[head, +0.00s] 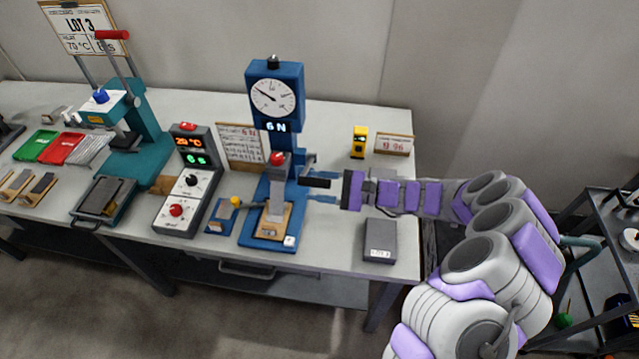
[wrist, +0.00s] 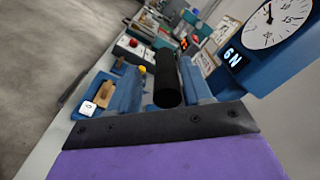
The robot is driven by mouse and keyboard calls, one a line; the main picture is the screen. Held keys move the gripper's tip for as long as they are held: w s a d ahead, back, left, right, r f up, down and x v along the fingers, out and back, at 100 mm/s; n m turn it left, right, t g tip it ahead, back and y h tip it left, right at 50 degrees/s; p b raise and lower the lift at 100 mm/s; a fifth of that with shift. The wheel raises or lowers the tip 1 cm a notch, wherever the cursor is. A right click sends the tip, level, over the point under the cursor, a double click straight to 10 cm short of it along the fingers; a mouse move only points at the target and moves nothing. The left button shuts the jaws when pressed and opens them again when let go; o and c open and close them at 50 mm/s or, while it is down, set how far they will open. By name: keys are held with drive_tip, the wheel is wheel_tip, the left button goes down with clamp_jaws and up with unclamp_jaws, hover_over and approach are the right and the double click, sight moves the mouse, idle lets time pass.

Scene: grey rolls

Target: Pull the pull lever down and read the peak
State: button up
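The pull tester is a blue stand (head: 276,85) with a round dial and a lit display that reads 6 N; both also show in the wrist view (wrist: 285,55). Its pull lever has a black grip (head: 315,182) sticking out to the right of the column. In the wrist view the grip (wrist: 167,80) points toward me. My gripper (head: 320,184) is at the grip, with blue fingers on either side of it. The gripper (wrist: 160,90) looks open, with a visible gap on the left of the grip. A grey strip (head: 277,196) stands at the tester's base under a red knob.
A grey control box (head: 183,180) with lit readouts stands left of the tester, and a teal press (head: 140,130) with a red-handled lever beyond it. A dark grey box (head: 380,241) lies below my gripper. A yellow device (head: 359,142) and a 9.96 card (head: 394,145) stand behind.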

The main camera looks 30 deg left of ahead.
drive_tip(key=shift+r, duration=0.15)
drive_tip(key=shift+w+d, duration=0.15)
drive_tip(key=shift+d, duration=0.05)
drive_tip(key=p+v, duration=0.3)
drive_tip(key=v, duration=1.4)
drive_tip(key=shift+a, duration=0.1)
